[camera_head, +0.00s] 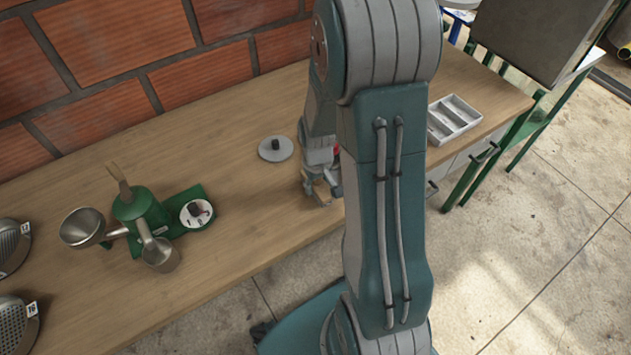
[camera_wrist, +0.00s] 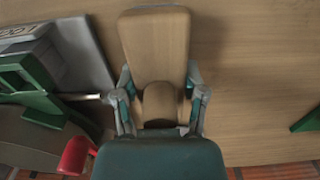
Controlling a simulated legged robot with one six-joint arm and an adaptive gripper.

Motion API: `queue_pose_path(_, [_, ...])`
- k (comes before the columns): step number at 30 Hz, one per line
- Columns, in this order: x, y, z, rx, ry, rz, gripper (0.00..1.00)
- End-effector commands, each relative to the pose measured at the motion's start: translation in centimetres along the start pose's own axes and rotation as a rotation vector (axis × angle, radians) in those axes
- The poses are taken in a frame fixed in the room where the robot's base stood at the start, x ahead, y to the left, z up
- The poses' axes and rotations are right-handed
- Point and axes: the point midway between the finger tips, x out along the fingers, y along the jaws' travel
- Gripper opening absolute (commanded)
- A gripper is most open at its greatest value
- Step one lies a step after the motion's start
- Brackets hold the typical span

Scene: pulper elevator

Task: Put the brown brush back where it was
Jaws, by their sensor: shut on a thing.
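My gripper (camera_head: 322,190) is low over the wooden counter, near its front edge, partly behind my arm in the head view. In the wrist view my gripper (camera_wrist: 160,103) is shut, one finger on each side of a brown wooden brush (camera_wrist: 157,45). The brush has a long flat body and a rounded part between the fingers. In the head view only a small brown bit shows at the fingertips. I cannot tell whether the brush touches the counter.
On the wooden counter (camera_head: 240,240) stand a grey disc with a black knob (camera_head: 275,148), a green grinder (camera_head: 140,207), a green scale (camera_head: 197,212) and a metal funnel (camera_head: 83,228). A white divided tray (camera_head: 453,119) lies right of my arm. A brick wall (camera_head: 120,40) stands behind.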

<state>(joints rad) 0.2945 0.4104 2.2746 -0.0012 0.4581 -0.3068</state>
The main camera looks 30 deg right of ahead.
Motion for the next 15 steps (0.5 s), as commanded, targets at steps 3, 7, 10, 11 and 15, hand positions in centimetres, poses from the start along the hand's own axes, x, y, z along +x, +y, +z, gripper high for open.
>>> queue_pose_path(3, [0.01, 0.01, -0.04, 0.000, 0.000, 0.000, 0.11])
queue_pose_path(7, [0.13, 0.00, -0.05, 0.000, 0.000, 0.000, 0.82])
queue_pose_path(10, [0.12, 0.00, -0.05, 0.000, 0.000, 0.000, 0.90])
queue_pose_path(11, [0.12, 0.00, -0.05, 0.000, 0.000, 0.000, 0.90])
queue_pose_path(15, [0.12, 0.00, -0.05, 0.000, 0.000, 0.000, 0.90])
